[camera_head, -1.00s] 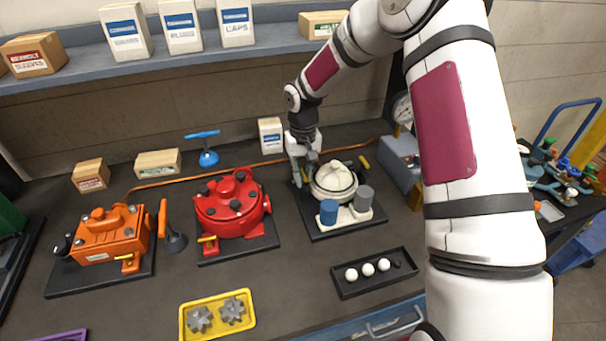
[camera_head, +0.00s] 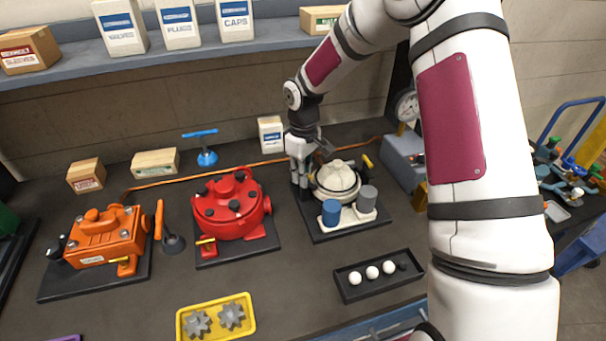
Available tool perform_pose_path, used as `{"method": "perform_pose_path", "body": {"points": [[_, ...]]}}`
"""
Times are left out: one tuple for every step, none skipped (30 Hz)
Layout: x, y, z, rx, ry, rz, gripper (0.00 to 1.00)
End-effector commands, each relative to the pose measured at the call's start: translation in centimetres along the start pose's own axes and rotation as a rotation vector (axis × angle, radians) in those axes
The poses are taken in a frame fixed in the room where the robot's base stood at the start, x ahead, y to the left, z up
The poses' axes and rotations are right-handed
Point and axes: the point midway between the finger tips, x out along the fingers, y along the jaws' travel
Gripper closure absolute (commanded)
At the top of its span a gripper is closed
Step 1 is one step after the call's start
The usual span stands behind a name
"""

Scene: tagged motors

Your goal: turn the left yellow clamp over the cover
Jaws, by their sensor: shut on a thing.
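The cream motor with its round cover (camera_head: 337,180) sits on a dark base plate (camera_head: 345,233) right of centre. One yellow clamp (camera_head: 368,162) stands up at the cover's back right. My gripper (camera_head: 300,181) points down at the cover's left edge and is shut. The left yellow clamp is hidden behind its fingers, and I cannot see its angle. A blue cylinder (camera_head: 331,212) and a grey cylinder (camera_head: 367,198) stand at the motor's front.
A red motor (camera_head: 232,208) and an orange motor (camera_head: 105,240) stand to the left, each with yellow parts. A black tray (camera_head: 380,288) with white balls and a yellow tray (camera_head: 216,327) with gears lie in front. A blue valve handle (camera_head: 201,133) and a small box (camera_head: 270,134) stand behind.

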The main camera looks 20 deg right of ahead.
Motion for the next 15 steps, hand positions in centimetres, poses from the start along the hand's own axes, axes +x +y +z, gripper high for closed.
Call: {"method": "perform_pose_path", "body": {"points": [[0.05, 0.04, -0.02, -0.044, 0.000, 0.000, 1.00], [0.05, 0.01, -0.02, -0.073, 0.000, 0.000, 1.00], [0.04, -0.01, -0.03, -0.111, 0.000, 0.000, 1.00], [0.04, -0.03, -0.03, -0.140, 0.000, 0.000, 1.00], [0.04, -0.05, -0.03, -0.168, 0.000, 0.000, 1.00], [0.04, -0.08, -0.03, -0.206, 0.000, 0.000, 1.00], [0.03, -0.10, -0.03, -0.235, 0.000, 0.000, 1.00], [0.03, -0.12, -0.02, -0.263, 0.000, 0.000, 1.00], [0.03, -0.14, -0.01, -0.301, 0.000, -0.001, 1.00], [0.03, -0.15, 0.00, -0.329, 0.000, -0.001, 1.00], [0.03, -0.16, 0.02, -0.357, 0.000, -0.001, 1.00], [0.03, -0.16, 0.05, -0.395, 0.000, 0.000, 1.00], [0.03, -0.17, 0.06, -0.423, 0.000, 0.000, 1.00], [0.03, -0.18, 0.08, -0.452, 0.000, 0.000, 1.00], [0.02, -0.19, 0.10, -0.490, 0.000, 0.000, 1.00]]}}
